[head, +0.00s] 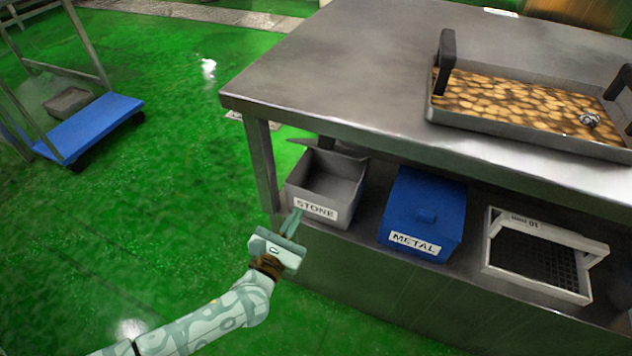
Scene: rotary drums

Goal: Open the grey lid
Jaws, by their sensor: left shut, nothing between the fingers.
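The grey box (316,208) labelled STONE stands on the shelf under the metal table. Its grey lid (330,149) is raised and tilted back at the rear of the box, and the empty-looking inside shows. My left gripper (295,214) is at the front left of the grey box, close to the STONE label. Its fingers are shut with nothing between them. Whether the fingertips touch the box I cannot tell. My right gripper is not in view.
A blue box (425,215) labelled METAL, lid shut, stands right of the grey box. A white-framed crate (540,258) is further right. A tray (530,137) of brown stones with black handles rests on the metal table (340,75). A blue cart (92,128) stands left on open green floor.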

